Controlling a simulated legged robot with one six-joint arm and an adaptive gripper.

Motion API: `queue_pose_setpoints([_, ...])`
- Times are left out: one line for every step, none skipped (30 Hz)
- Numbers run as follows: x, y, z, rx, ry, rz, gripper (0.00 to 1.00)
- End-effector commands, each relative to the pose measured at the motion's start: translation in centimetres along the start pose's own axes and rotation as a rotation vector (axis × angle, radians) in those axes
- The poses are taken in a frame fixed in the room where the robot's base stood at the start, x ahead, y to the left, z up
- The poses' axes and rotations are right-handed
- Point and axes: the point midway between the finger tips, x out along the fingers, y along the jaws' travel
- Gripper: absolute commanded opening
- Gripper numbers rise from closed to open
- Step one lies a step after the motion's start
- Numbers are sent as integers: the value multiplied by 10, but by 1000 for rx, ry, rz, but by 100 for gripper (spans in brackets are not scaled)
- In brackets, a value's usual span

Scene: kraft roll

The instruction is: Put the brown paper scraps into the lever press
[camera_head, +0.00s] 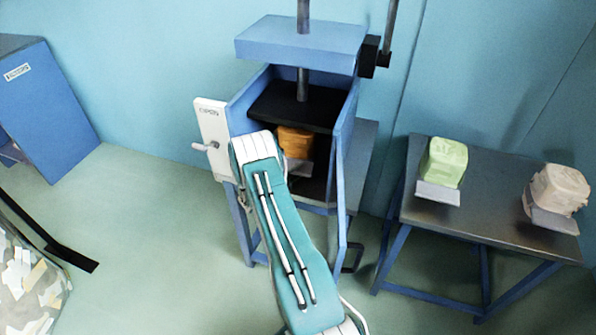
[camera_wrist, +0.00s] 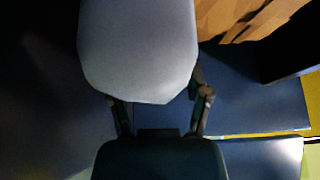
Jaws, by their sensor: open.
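The brown paper scraps (camera_head: 296,141) form an orange-brown block inside the open chamber of the blue lever press (camera_head: 300,40), below its dark pressing plate (camera_head: 297,105). Brown folded paper also shows at the upper right of the wrist view (camera_wrist: 250,15). My arm reaches to the chamber's front, and my gripper is hidden behind it in the head view. In the wrist view my gripper (camera_wrist: 160,113) is open, its dark fingers spread apart. A pale grey rounded shape covers the fingertips; I cannot tell what it is. The paper lies to the right of the fingers, apart from them.
A metal table (camera_head: 480,205) at the right holds a green block (camera_head: 443,162) and a whitish block (camera_head: 560,188). The press door (camera_head: 341,190) stands open beside my arm. A blue cabinet (camera_head: 45,110) and a bin of pale scraps (camera_head: 30,285) are at the left.

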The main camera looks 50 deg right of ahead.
Motion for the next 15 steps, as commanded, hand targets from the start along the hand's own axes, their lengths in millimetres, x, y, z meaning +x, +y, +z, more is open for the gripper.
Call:
queue_pose_setpoints([0,0,0,-1,0,1,62])
queue_pose_setpoints([0,0,0,-1,0,1,62])
queue_pose_setpoints([-1,0,0,-1,0,1,62])
queue_pose_setpoints([-3,0,0,-1,-1,1,62])
queue_pose_setpoints([-5,0,0,-1,-1,1,62])
queue_pose_setpoints([-10,0,1,-1,-2,0,62])
queue_pose_setpoints([-14,0,1,-1,-3,0,62])
queue_pose_setpoints([-19,0,1,-1,-4,0,62])
queue_pose_setpoints([-26,1,1,-3,-4,1,62])
queue_pose_setpoints([-33,1,1,-3,-5,1,62])
queue_pose_setpoints([-39,1,2,-3,-6,1,62])
queue_pose_setpoints([-48,1,2,-2,-5,1,62])
queue_pose_setpoints([-54,1,2,-3,-5,0,62])
queue_pose_setpoints([-60,1,1,-2,-5,0,62])
queue_pose_setpoints([-69,1,2,-1,-5,1,62])
